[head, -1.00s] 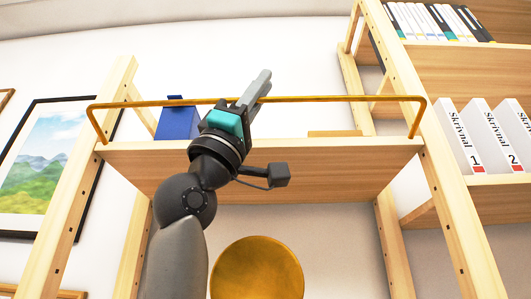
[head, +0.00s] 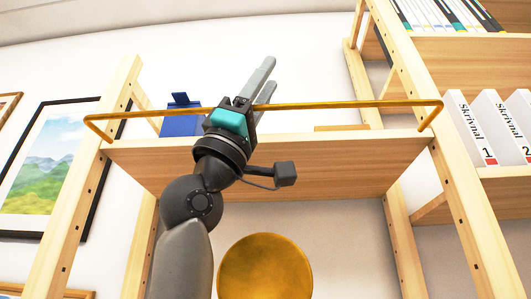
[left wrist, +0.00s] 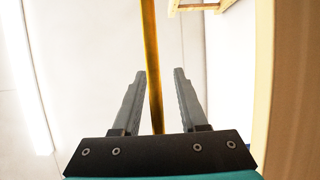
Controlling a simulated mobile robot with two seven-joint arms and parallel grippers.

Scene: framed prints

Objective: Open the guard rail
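The guard rail (head: 330,106) is a thin yellow bar with bent ends, spanning the front of the wooden shelf (head: 300,160) between two posts. It leans outward from the shelf edge. My left gripper (head: 266,80) reaches up from below in the middle of the head view, its fingers pointing up past the rail. In the left wrist view the rail (left wrist: 152,70) runs between the two open fingers (left wrist: 161,75), with a gap to the right finger and a narrower one to the left. My right gripper is not in view.
A blue object (head: 181,122) and a flat yellowish piece (head: 341,128) are on the shelf. A round golden object (head: 265,266) is below. White binders (head: 470,125) stand on the right shelf unit. A framed landscape print (head: 38,170) hangs at left.

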